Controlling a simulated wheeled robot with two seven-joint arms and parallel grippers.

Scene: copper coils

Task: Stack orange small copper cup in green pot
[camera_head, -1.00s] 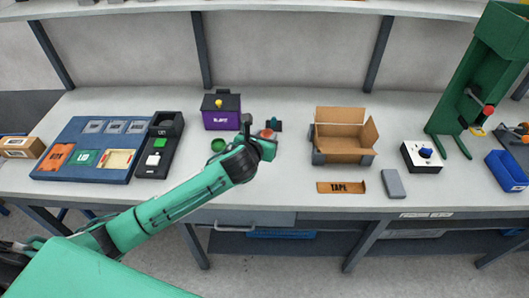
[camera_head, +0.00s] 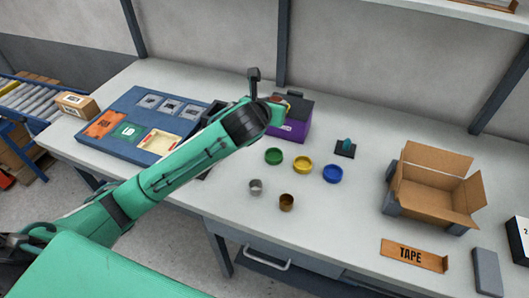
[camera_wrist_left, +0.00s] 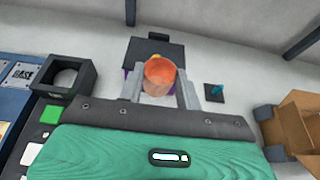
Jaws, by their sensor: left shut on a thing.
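The orange small copper cup (camera_wrist_left: 160,72) is between the two fingers of my left gripper (camera_wrist_left: 160,88) in the left wrist view. The gripper is shut on it. In the head view my left gripper (camera_head: 282,101) is raised in front of the purple box, and the cup is mostly hidden there. The green pot (camera_head: 273,156) stands on the table below the gripper in the picture, apart from it. The green pot does not show in the left wrist view. My right gripper is not in view.
A yellow pot (camera_head: 302,164) and a blue pot (camera_head: 332,174) stand right of the green pot. A silver cup (camera_head: 256,187) and a brown cup (camera_head: 286,202) stand nearer. The purple box (camera_head: 292,128) is behind, an open cardboard box (camera_head: 430,190) at right.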

